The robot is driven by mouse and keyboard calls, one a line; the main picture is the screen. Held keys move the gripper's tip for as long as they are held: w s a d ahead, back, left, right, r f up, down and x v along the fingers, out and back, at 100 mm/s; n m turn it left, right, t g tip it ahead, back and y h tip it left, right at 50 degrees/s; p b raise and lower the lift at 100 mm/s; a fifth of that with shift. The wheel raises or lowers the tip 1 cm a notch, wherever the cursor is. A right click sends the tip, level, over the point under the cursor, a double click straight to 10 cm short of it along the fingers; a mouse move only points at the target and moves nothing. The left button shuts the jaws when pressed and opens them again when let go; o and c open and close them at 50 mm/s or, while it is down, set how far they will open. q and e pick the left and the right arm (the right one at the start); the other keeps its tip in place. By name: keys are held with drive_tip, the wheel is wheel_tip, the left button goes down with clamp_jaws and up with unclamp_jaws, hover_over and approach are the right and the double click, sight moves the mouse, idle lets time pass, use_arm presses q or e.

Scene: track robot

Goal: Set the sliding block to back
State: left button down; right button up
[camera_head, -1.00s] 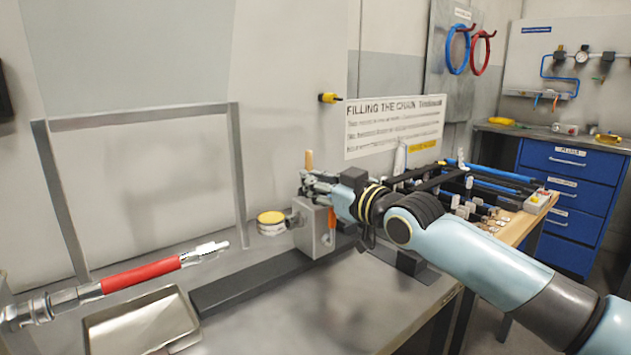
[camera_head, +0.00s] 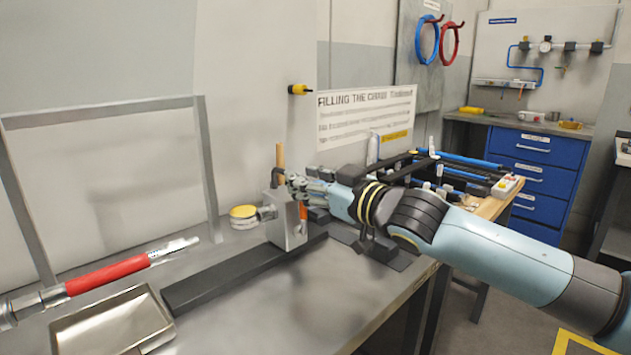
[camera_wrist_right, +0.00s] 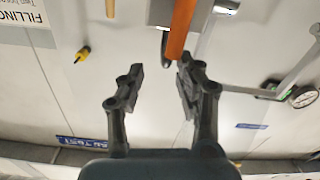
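The sliding block (camera_head: 287,226) is a grey metal block on a dark rail (camera_head: 235,275) on the bench, towards the rail's far right end. A wooden peg (camera_head: 280,156) stands above its top, and an orange strip (camera_head: 303,211) shows at its right side. My right gripper (camera_head: 288,182) is at the block's upper right side. In the wrist view my right gripper (camera_wrist_right: 158,80) is open and empty. There the orange strip (camera_wrist_right: 180,30) lies beside the right finger's tip, and the block (camera_wrist_right: 165,14) is beyond at the top edge. I cannot tell whether they touch. My left gripper is out of view.
A round yellow-topped fitting (camera_head: 243,213) is left of the block. A red-handled tool (camera_head: 105,277) and a metal tray (camera_head: 110,325) are at the left. Blue-tubed equipment (camera_head: 450,160) stands at the right. The bench front (camera_head: 330,300) is bare.

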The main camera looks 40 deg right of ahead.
drive_tip(key=shift+s, duration=1.05)
